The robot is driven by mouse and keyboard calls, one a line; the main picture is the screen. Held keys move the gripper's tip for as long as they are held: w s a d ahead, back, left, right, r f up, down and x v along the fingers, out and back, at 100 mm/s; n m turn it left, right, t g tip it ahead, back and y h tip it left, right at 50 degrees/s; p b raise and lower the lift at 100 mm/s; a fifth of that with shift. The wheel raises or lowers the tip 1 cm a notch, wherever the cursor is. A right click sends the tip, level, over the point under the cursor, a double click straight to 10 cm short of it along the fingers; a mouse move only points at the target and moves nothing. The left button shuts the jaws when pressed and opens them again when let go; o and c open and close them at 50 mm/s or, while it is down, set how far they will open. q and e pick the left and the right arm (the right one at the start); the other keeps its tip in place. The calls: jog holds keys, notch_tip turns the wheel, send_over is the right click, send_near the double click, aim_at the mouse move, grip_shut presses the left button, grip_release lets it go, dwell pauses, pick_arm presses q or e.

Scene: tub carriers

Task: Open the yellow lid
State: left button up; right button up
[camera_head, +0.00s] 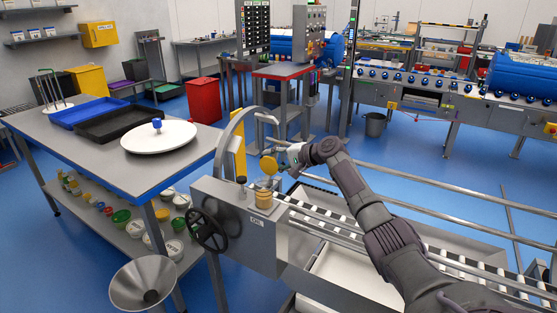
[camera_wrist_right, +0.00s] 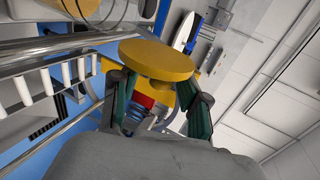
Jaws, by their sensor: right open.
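A round yellow lid (camera_head: 268,165) stands tilted on edge above a small clear tub with yellowish contents (camera_head: 263,199) on the conveyor's left end. I cannot tell whether the lid is joined to the tub. My right gripper (camera_head: 283,150) is just right of and above the lid, with its jaws open. In the right wrist view the lid's yellow disc (camera_wrist_right: 157,60) lies across the front of the open fingers (camera_wrist_right: 155,92), with a yellow and red part below it between them. Contact is unclear. My left gripper is in neither view.
The conveyor (camera_head: 330,228) runs to the lower right, with a steel housing and black handwheel (camera_head: 207,230) at its left end. A dark-capped bottle (camera_head: 241,187) stands beside the tub. A curved metal hoop (camera_head: 233,125) rises behind. A workbench (camera_head: 90,160) stands left.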

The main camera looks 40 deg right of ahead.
jog(key=v, duration=1.2)
jog(key=s+a+f+g+h, duration=0.1)
jog(key=s+f+g+h, duration=0.2)
jog(key=f, duration=2.4)
jog(key=s+a+f+n+g+h, duration=0.1)
jog(key=s+a+f+n+g, duration=0.15)
jog(key=s+f, duration=0.6)
jog(key=s+a+f+n+g+h, duration=0.1)
jog(key=s+a+f+n+g, duration=0.3)
jog(key=f, duration=0.8)
jog(key=s+a+f+n, duration=0.1)
jog(key=s+a+f, duration=0.2)
jog(key=s+f, duration=0.3)
jog(key=s+a+f+n+h, duration=0.1)
jog(key=s+a+f, duration=0.25)
jog(key=s, duration=0.35)
jog(key=s+a+f+n, duration=0.1)
jog(key=s+a+f, duration=0.2)
jog(key=s+f, duration=0.3)
jog(key=s+a+f+n+g, duration=0.1)
jog(key=s+a+f+n, duration=0.1)
jog(key=s+a, duration=0.4)
jog(key=s+a+f+n+g, duration=0.1)
jog(key=s+a+n, duration=0.3)
jog(key=s, duration=0.9)
jog(key=a+f, duration=0.1)
jog(key=a, duration=0.2)
jog(key=shift+f+n+y, duration=0.2)
jog(key=shift+n+y, duration=0.15)
jog(key=shift+y, duration=0.05)
